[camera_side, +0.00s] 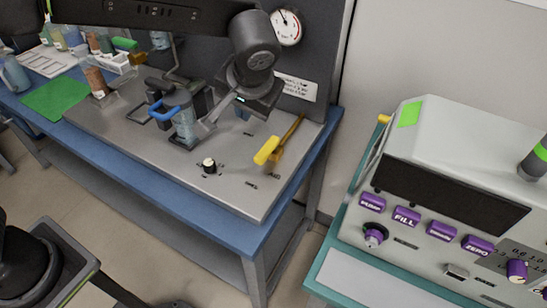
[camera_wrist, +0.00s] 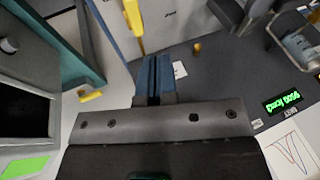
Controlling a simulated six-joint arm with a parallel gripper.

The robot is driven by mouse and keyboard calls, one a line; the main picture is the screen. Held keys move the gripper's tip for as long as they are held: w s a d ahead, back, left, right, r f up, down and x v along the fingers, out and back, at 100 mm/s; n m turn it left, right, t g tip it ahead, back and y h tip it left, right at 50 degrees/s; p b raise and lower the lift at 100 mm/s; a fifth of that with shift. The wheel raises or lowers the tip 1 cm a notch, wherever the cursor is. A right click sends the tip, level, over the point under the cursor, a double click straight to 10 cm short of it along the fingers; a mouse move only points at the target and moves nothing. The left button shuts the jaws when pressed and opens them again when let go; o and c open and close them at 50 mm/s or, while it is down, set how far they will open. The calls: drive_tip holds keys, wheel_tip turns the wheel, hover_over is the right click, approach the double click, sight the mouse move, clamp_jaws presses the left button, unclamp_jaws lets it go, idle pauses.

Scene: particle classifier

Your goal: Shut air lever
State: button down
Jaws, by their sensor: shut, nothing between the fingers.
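The air lever is a long yellow handle (camera_side: 267,151) on a thin brownish bar, lying slanted over the right part of the grey bench panel (camera_side: 225,190). In the wrist view the yellow lever (camera_wrist: 133,18) shows at the top, just left of the fingers. My gripper (camera_side: 243,114) hangs above the panel, left of and behind the handle, apart from it. Its blue fingers (camera_wrist: 153,80) are closed together with nothing between them. In the side view the fingers are partly hidden by my gripper's body.
A clear cylinder with a blue clamp (camera_side: 165,110) stands to the left. A gauge (camera_side: 286,26) and a white label (camera_side: 297,87) are on the back board. A console with purple buttons (camera_side: 440,190) stands right of the bench.

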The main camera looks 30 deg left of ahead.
sight(267, 152)
drive_tip(key=w+d+f+t+y, duration=0.1)
drive_tip(key=w+d+f, duration=0.1)
drive_tip(key=d+f, duration=0.8)
drive_tip(key=shift+d+y, duration=0.4)
drive_tip(key=shift+d, duration=0.1)
drive_tip(key=x, duration=1)
drive_tip(key=shift+w+a+f, duration=0.1)
drive_tip(key=shift+a, duration=1.95)
